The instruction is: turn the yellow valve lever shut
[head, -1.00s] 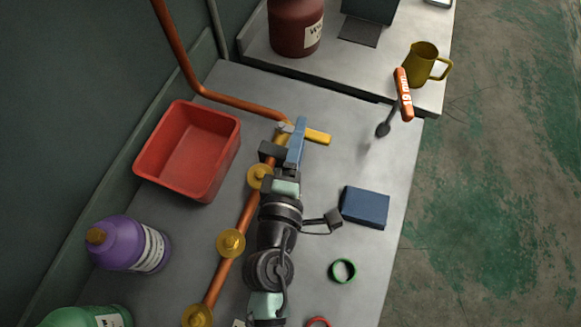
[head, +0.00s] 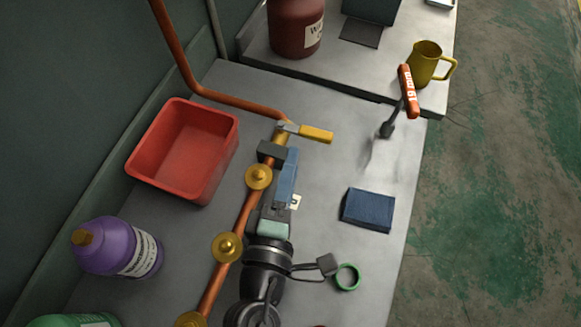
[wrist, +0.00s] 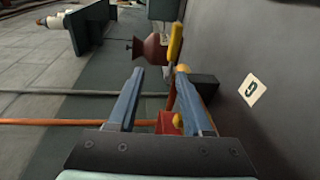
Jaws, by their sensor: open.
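The yellow valve lever (head: 316,134) sticks out to the right from the top of the copper pipe (head: 238,228), across the pipe's line. Its silvery inner end and the valve joint at the pipe are in plain view. My gripper (head: 288,156) has blue fingers and is a little below the lever in the head view, apart from it. In the wrist view my gripper (wrist: 160,72) is open, with clear space between its fingertips. The yellow lever (wrist: 175,42) shows there beyond the tips, nearer the right finger.
Several brass knobs (head: 259,176) line the pipe, close left of my gripper. A dark block (head: 270,151) sits just below the valve. A red bin (head: 185,150) stands left, a blue box (head: 367,210) right. An orange-handled tool (head: 409,91) stands tilted beyond the lever, near a yellow mug (head: 425,65).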

